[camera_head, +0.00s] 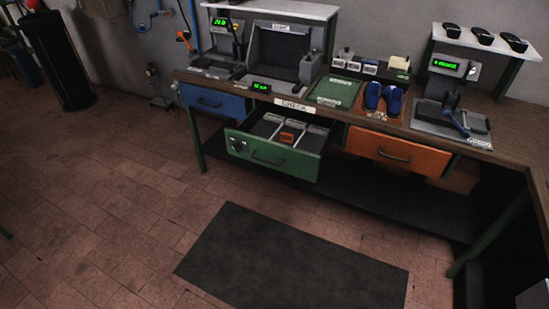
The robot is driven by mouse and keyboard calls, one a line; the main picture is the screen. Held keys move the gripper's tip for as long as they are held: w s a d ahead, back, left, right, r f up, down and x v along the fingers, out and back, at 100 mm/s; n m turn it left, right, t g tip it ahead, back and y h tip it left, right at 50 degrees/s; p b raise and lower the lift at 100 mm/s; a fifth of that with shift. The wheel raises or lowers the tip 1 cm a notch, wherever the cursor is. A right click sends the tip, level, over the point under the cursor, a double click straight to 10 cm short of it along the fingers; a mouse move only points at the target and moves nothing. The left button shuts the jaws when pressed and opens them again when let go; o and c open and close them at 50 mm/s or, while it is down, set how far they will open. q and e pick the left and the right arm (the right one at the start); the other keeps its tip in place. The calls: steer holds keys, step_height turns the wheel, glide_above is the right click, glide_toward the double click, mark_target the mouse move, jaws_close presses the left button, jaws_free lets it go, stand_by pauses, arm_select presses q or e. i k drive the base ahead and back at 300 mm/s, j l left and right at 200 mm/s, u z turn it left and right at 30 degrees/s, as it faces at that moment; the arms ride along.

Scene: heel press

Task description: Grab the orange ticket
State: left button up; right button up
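A small orange item (287,137), which looks like the orange ticket, lies in a compartment of the open green drawer (273,157). The drawer is pulled out under the bench and has grey dividers, with pale items in compartments around the orange one. The orange item is small, and no writing on it can be read. Neither of my grippers is in view.
The wooden bench (425,139) carries presses, a green mat (335,92), blue shoes (384,97) and small boxes. A blue drawer (213,101) and an orange drawer (397,151) are shut. A dark mat (290,262) lies on the clear floor in front.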

mark_target(289, 138)
steer(key=i+l+u, duration=0.1)
steer(key=i, duration=0.35)
steer(key=i+l+u, duration=0.1)
steer(key=i, duration=0.35)
steer(key=i+l, duration=0.2)
steer(key=i, duration=0.25)
steer(key=j+u, duration=0.05)
